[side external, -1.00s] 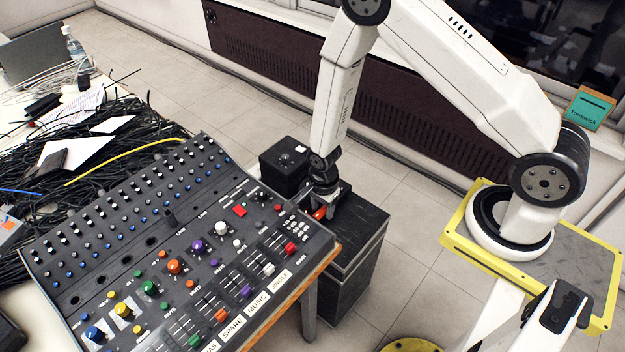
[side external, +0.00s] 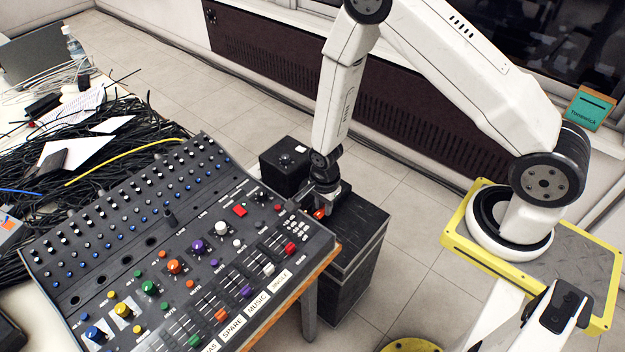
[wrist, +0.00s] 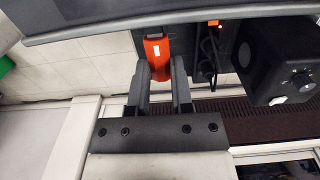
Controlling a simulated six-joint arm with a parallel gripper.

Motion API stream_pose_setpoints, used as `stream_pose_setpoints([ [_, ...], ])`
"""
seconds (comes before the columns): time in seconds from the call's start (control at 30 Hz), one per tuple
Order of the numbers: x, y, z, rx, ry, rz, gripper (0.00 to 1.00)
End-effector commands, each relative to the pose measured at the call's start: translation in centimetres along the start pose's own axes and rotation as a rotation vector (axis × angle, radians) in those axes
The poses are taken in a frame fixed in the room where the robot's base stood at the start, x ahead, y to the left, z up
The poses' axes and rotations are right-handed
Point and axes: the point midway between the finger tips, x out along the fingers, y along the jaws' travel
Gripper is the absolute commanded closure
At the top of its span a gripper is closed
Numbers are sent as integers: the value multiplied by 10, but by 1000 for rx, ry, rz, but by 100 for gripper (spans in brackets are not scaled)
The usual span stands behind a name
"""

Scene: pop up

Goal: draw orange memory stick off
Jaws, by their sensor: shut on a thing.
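The orange memory stick (wrist: 157,50) lies between the fingertips of my gripper (wrist: 161,68) in the wrist view, with its outer part extending past them and a small white label on it. In the side view the stick (side external: 319,213) is a small orange spot under my gripper (side external: 325,204), which hangs over the black cabinet (side external: 352,228) beside the mixing console. My gripper is shut on the stick. I cannot tell whether the stick's far end sits in a port, as the fingers and the dark edge hide it.
The mixing console (side external: 140,235) stands close on the left with many knobs. A small black box with a knob (side external: 285,165) sits just behind; it also shows in the wrist view (wrist: 285,60). Tangled cables (side external: 100,130) cover the table further left.

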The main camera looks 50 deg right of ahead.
Motion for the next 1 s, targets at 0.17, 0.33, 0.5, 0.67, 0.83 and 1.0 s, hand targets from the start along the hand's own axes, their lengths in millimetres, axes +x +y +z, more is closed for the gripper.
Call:
stream_pose_setpoints([
  [0.17,0,0,-3,1,0,0,100],
  [0.33,0,0,-12,2,0,0,100],
  [0.5,0,0,-22,1,0,0,100],
  [0.67,0,0,-31,1,0,0,100],
  [0.83,0,0,-40,1,0,0,100],
  [1.0,0,0,-46,0,0,0,100],
])
